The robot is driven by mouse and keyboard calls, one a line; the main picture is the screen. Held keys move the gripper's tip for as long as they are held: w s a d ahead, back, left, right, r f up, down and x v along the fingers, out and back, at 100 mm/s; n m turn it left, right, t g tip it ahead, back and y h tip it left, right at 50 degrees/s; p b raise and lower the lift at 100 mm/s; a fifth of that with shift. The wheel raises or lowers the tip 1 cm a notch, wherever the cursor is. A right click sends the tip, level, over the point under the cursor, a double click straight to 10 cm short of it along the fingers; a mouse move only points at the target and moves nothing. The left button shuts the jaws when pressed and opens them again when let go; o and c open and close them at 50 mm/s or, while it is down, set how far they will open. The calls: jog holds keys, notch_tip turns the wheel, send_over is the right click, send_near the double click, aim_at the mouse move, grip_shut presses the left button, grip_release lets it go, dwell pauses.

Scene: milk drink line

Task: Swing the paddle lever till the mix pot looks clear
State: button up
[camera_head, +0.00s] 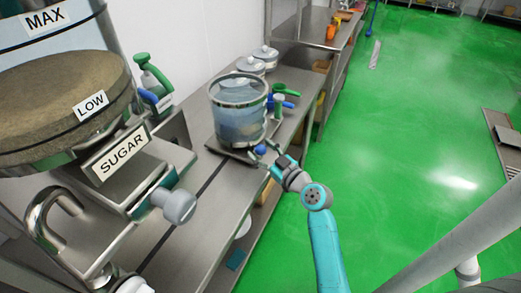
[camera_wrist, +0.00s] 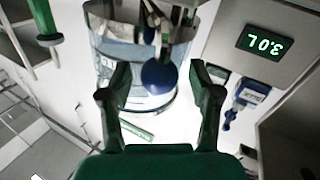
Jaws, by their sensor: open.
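The mix pot (camera_head: 238,112) is a clear round vessel with a metal rim on the counter. The paddle lever's blue ball knob (camera_head: 261,150) sits at the pot's near right side. In the wrist view the blue knob (camera_wrist: 158,76) lies between my open fingers, with a gap on each side. My gripper (camera_wrist: 160,88) is open; in the head view my gripper (camera_head: 271,157) is beside the knob. I cannot tell how deep the knob lies between the fingers.
A sugar hopper (camera_head: 60,110) marked LOW fills the left. Lidded metal pots (camera_head: 265,56) stand farther back. A green-digit display (camera_wrist: 266,43) is at the wrist view's upper right.

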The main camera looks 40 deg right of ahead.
jog(key=shift+w, duration=0.35)
grip_shut()
jog(key=shift+d, duration=0.1)
